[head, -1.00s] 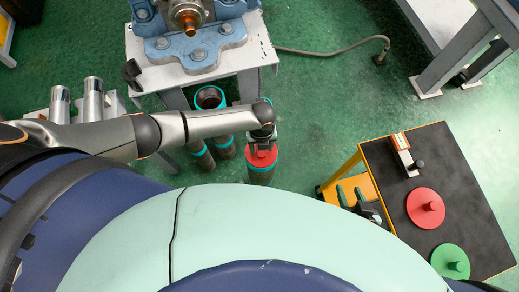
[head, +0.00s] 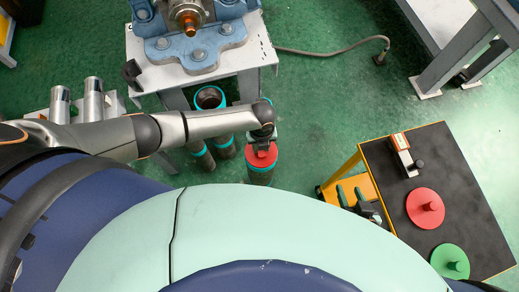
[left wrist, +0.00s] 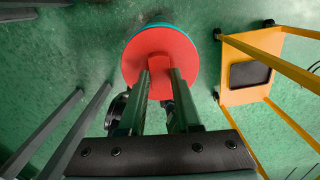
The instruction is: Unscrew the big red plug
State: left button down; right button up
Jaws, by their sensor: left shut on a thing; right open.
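A red plug (head: 262,158) with a round flange sits at the top of an upright dark pipe (head: 260,175) with a teal band. My left gripper (head: 262,142) reaches down over it. In the left wrist view my left gripper (left wrist: 161,76) is shut on the raised grip of the red plug (left wrist: 160,42), with its flange facing the camera. The flange hides most of the pipe, so I cannot tell how deep the plug sits. My right gripper (head: 351,194) is open and empty above the yellow frame, partly hidden by my body.
A black-topped table (head: 465,195) at right holds another red plug (head: 426,208), a green plug (head: 450,262) and a small orange-and-grey item (head: 403,152). Other teal-rimmed pipes (head: 210,98) stand left of the held plug. A blue vise (head: 195,50) is on the white bench behind.

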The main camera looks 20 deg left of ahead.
pick_arm(q)
jog(key=n+p, duration=0.1)
jog(key=n, duration=0.2)
jog(key=shift+r, duration=0.15)
jog(key=n+p, duration=0.1)
jog(key=n, duration=0.3)
jog(key=shift+n+p, duration=0.35)
jog(key=shift+n, duration=0.05)
jog(key=n, duration=0.3)
jog(key=shift+p, duration=0.3)
jog(key=n, duration=0.3)
jog(key=shift+n, duration=0.3)
